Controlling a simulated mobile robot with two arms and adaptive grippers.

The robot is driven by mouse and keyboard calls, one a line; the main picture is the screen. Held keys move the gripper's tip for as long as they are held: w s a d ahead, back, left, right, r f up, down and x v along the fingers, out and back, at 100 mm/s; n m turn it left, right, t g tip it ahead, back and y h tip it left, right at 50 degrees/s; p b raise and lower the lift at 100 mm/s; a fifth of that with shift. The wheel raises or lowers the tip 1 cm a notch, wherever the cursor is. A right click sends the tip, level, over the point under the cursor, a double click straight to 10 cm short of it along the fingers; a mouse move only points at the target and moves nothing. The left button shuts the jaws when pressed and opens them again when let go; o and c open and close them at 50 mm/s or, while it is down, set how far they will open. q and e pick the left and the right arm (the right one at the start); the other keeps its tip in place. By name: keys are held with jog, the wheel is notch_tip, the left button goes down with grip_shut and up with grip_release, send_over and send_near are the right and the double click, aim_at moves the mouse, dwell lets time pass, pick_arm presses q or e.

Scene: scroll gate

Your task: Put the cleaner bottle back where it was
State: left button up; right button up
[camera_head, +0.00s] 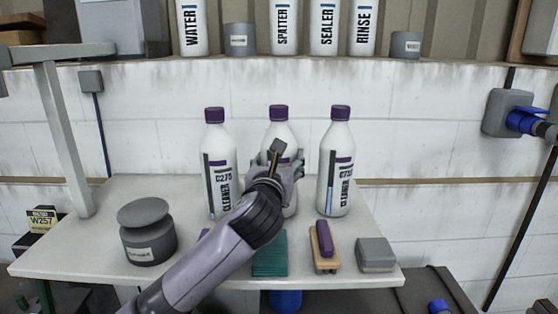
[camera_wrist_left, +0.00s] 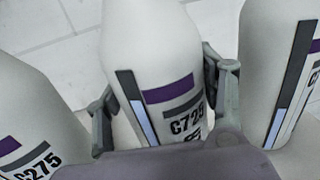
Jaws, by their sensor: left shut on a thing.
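Three white cleaner bottles with purple caps stand in a row on the table. The middle cleaner bottle (camera_head: 280,125) is upright, and my left gripper (camera_head: 280,172) is shut around its body, hiding most of its label. In the left wrist view this bottle (camera_wrist_left: 155,50) sits between the two fingers (camera_wrist_left: 165,100), its label partly reading C72. The left cleaner bottle (camera_head: 216,150) is marked C275 and stands free. The right cleaner bottle (camera_head: 337,155) stands free too; both neighbours flank the gripper in the wrist view. I cannot tell whether the held bottle touches the table.
A grey lidded jar (camera_head: 148,235), a green cloth-like item (camera_head: 270,258), a brush (camera_head: 323,250) and a grey block (camera_head: 375,254) lie along the table's front. A shelf above holds several labelled bottles, including a Water bottle (camera_head: 193,28). A white wall stands behind.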

jog(key=shift+w, duration=0.1)
pick_arm(q)
jog(key=o, duration=1.5)
jog(key=shift+f, duration=0.1)
jog(key=shift+c, duration=0.2)
jog(key=o, duration=0.4)
pick_arm(e)
jog(key=shift+w+d, duration=0.15)
jog(key=shift+w, duration=0.1)
pick_arm(q)
jog(key=s+b, duration=0.1)
jog(key=s, duration=0.3)
jog(key=s+a+b, duration=0.1)
jog(key=s, duration=0.7)
jog(key=shift+a+b, duration=0.4)
pick_arm(e)
notch_tip(320, 180, down, 3)
jog(key=shift+r, duration=0.1)
pick_arm(q)
jog(key=shift+w, duration=0.1)
